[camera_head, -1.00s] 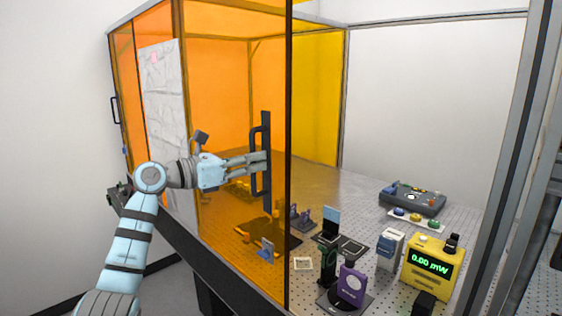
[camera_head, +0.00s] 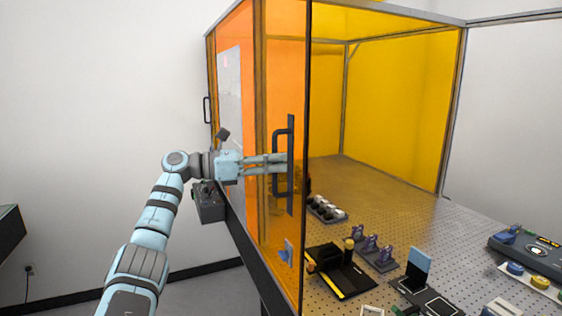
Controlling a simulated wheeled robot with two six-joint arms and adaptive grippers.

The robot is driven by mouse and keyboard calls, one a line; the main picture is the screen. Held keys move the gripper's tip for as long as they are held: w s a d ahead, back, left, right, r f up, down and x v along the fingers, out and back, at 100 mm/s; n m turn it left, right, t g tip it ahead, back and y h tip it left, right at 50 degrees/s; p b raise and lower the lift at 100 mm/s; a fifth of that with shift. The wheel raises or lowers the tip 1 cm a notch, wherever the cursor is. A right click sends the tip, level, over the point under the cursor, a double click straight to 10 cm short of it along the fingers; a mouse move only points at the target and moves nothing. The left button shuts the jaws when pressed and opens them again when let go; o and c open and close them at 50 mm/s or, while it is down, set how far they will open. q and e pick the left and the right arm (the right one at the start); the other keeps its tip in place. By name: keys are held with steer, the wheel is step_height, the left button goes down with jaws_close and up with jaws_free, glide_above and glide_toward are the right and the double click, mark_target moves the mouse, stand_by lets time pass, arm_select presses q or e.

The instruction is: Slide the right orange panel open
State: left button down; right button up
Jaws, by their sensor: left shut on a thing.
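The orange panel (camera_head: 285,80) is a see-through sheet on the near side of the enclosure, with its dark edge (camera_head: 305,130) upright at the right. A black bar handle (camera_head: 291,135) is fixed to it near that edge. My left gripper (camera_head: 282,163) is shut on the handle, its fingers reaching it from the left. To the right of the panel edge the enclosure front is open and the bench inside shows directly. My right gripper is not in view.
A perforated optical table (camera_head: 415,235) lies inside, with a black stage (camera_head: 340,271), small purple mounts (camera_head: 372,250) and a grey control box (camera_head: 530,248) on it. Another black handle (camera_head: 206,110) shows at the far left side.

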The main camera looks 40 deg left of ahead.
arm_select(q)
steer(key=c, duration=1.6)
jaws_free()
steer(key=shift+a, duration=0.1)
steer(key=shift+c, duration=0.2)
steer(key=v, duration=1.2)
